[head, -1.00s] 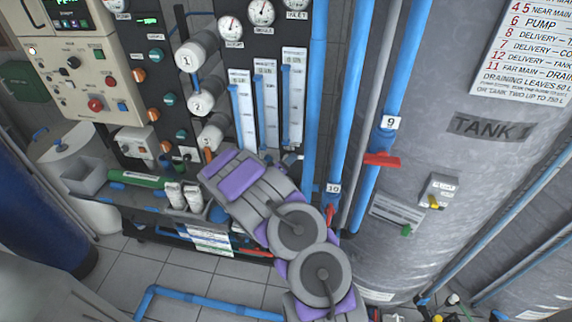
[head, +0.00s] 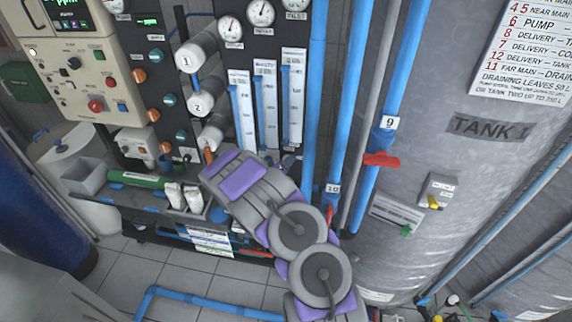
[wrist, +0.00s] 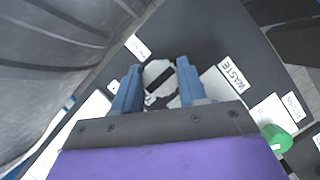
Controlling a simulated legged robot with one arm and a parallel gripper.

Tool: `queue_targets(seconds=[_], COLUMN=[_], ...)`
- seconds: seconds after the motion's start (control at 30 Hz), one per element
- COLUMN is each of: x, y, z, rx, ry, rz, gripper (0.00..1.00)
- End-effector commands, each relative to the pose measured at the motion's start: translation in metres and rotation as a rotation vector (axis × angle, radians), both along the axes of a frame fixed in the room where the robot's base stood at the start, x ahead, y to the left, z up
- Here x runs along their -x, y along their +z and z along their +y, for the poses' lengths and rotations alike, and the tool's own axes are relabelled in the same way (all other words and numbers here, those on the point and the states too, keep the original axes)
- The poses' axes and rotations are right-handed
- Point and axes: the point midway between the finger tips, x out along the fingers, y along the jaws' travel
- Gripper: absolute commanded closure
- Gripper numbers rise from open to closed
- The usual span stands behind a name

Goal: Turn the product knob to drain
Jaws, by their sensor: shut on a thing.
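In the wrist view, the two blue fingers of my gripper (wrist: 160,76) stand on either side of a pale round knob (wrist: 158,88) with a dark slanted slot, and are shut on it. I take it to be the product knob; the label beside it at the upper left is too small to read. A WASTE label (wrist: 231,73) is on the dark panel just right of the fingers. In the head view my own arm hides the knob and the gripper.
A green knob (wrist: 276,138) sits to the lower right of the gripper. In the head view, flow tubes (head: 266,105) stand above my arm. Blue pipes (head: 343,110), a red valve handle (head: 382,159) and a grey tank (head: 470,190) are to the right.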

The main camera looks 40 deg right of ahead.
Motion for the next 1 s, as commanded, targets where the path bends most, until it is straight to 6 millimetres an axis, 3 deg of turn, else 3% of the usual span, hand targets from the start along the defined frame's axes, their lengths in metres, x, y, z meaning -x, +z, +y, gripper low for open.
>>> queue_targets(seconds=[0.37,1.0], x=[-0.0012,0.0008], y=[-0.0013,-0.0035], z=[0.0018,0.0014], rx=[-0.090,-0.469], ry=[0.003,0.002], rz=[-0.097,-0.542], gripper=[0.89,0.89])
